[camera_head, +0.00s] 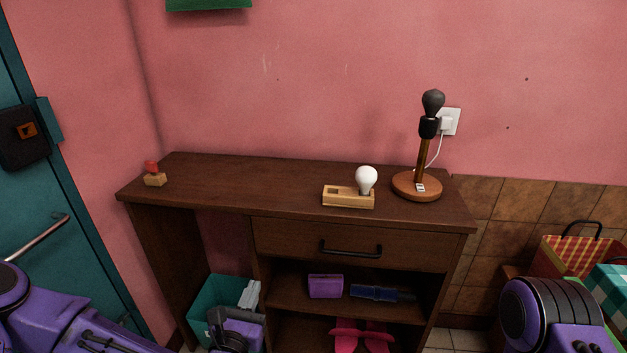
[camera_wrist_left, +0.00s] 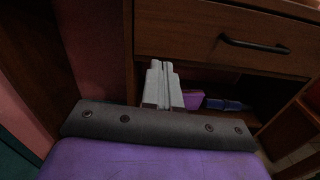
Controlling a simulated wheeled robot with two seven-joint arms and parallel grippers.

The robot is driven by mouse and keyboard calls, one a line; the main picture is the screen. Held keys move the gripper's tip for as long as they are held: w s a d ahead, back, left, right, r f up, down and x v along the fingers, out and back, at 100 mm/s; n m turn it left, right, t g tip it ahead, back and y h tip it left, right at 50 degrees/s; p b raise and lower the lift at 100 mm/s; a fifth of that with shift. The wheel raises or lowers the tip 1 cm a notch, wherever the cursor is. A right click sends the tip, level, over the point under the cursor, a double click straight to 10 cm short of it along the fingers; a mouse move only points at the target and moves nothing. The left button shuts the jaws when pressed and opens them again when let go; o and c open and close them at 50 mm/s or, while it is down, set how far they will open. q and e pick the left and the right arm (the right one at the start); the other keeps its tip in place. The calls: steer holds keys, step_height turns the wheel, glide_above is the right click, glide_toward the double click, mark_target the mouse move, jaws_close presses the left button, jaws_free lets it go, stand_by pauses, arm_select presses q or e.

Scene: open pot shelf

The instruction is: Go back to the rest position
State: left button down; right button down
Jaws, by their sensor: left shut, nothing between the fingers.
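My left gripper (camera_head: 249,292) is low in front of the left part of the dark wooden desk (camera_head: 225,193), in front of the teal bin. Its two grey fingers are together with nothing between them, as the left wrist view (camera_wrist_left: 163,66) also shows. Part of my purple right arm shows at the lower right in the head view, but its gripper is not in view.
On the desk stand a wooden holder (camera_head: 345,201) with a white bulb (camera_head: 366,180), a lamp (camera_head: 417,185) with a dark bulb, and a red-topped block (camera_head: 154,179). A teal bin (camera_head: 207,292) is below. The drawer (camera_head: 300,240) is shut.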

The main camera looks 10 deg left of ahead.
arm_select(q)
steer(key=s+f+m+g+p, duration=0.4)
steer(key=s+f+m+g, duration=0.5)
steer(key=s+f+m, duration=0.75)
steer(key=s+a+r+m+g+y+p, duration=0.1)
steer(key=s+a+m+g+y+p, duration=0.3)
steer(key=s+a+m+p, duration=0.3)
steer(key=s+a+m+g, duration=0.1)
steer(key=s+a+m, duration=0.3)
steer(key=a, duration=0.1)
steer(key=shift+s+a+r+m+g, duration=0.2)
steer(key=shift+s+m+g, duration=0.05)
steer(key=shift+m+g, duration=0.15)
